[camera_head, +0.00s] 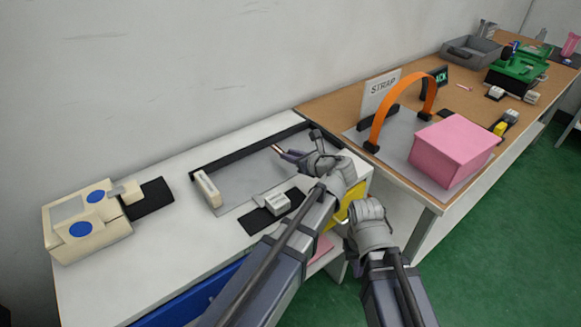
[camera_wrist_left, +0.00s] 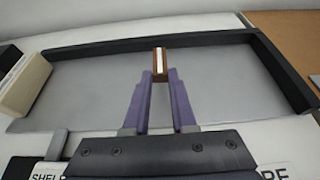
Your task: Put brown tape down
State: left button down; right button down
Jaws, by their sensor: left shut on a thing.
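The brown tape (camera_wrist_left: 160,62) is a small brown piece with a pale stripe, upright between the fingertips in the left wrist view. My left gripper (camera_wrist_left: 160,80) is shut on it. In the head view, the left gripper (camera_head: 283,151) is over the grey tray area with the black raised edge (camera_head: 240,153). The wrist view shows the tape in front of the grey floor, near the back black edge. I cannot tell whether it touches the floor. My right arm's wrist shows at lower centre of the head view, but its fingers are hidden.
A cream block (camera_head: 207,189) stands at the tray's left end. A small labelled block (camera_head: 278,203) on a black pad sits in front. A cream device with blue discs (camera_head: 88,222) is far left. An orange strap arch (camera_head: 401,102) and pink box (camera_head: 452,148) are right.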

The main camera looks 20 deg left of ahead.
aim_at(291, 169)
pick_arm(q)
jog(key=shift+f+b, duration=1.45)
jog(key=shift+f, duration=0.25)
jog(key=shift+f, duration=0.15)
jog(key=c, duration=0.7)
grip_release()
jog(key=shift+c, duration=0.2)
